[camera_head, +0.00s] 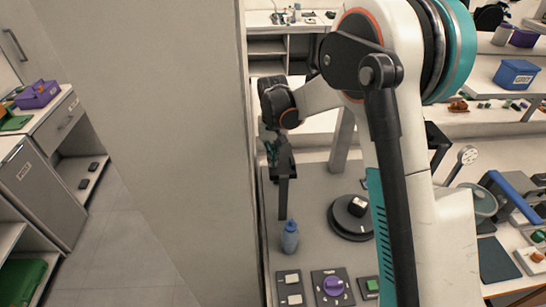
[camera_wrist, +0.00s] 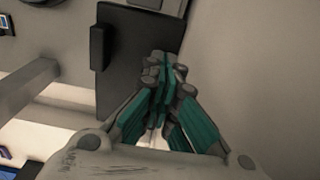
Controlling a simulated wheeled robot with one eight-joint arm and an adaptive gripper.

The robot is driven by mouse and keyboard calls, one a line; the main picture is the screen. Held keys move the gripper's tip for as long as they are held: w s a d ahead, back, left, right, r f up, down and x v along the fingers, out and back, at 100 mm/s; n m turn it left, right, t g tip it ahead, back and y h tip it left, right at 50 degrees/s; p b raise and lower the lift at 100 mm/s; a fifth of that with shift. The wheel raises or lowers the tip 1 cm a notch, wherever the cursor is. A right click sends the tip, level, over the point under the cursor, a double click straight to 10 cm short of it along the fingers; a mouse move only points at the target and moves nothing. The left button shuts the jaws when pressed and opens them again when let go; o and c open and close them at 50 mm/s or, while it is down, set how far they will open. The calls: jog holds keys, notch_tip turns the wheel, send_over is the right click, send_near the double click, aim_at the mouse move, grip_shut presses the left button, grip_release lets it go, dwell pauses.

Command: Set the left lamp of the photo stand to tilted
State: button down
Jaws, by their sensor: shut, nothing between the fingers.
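The photo stand shows a grey post (camera_head: 341,140) behind my arm. Its left lamp, a dark flat panel (camera_head: 284,187), hangs left of the post and appears nearly edge-on and close to upright. In the wrist view the left lamp (camera_wrist: 138,60) is a broad dark plate with a small block at its left edge. My gripper (camera_head: 271,150) is at the lamp's upper part; its teal fingers (camera_wrist: 163,62) are shut and empty, overlapping the plate's right edge in the wrist view. I cannot tell whether they touch it. A dark right lamp (camera_head: 437,140) is partly hidden by my arm.
A blue bottle (camera_head: 290,237) stands on the grey bench below the lamp. A black round turntable (camera_head: 350,217) and a panel with a purple knob (camera_head: 333,286) are nearby. A tall grey wall panel (camera_head: 185,150) stands close at the left.

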jog(key=shift+a+f+b, duration=0.45)
jog(key=shift+a+b, duration=0.05)
jog(key=shift+b, duration=0.05)
dwell(0.7)
jog(key=shift+f, duration=0.15)
jog(key=shift+a+f+b, duration=0.45)
jog(key=shift+f+b, duration=0.2)
jog(key=shift+b, duration=0.1)
notch_tip(320, 180, up, 12)
dwell(0.7)
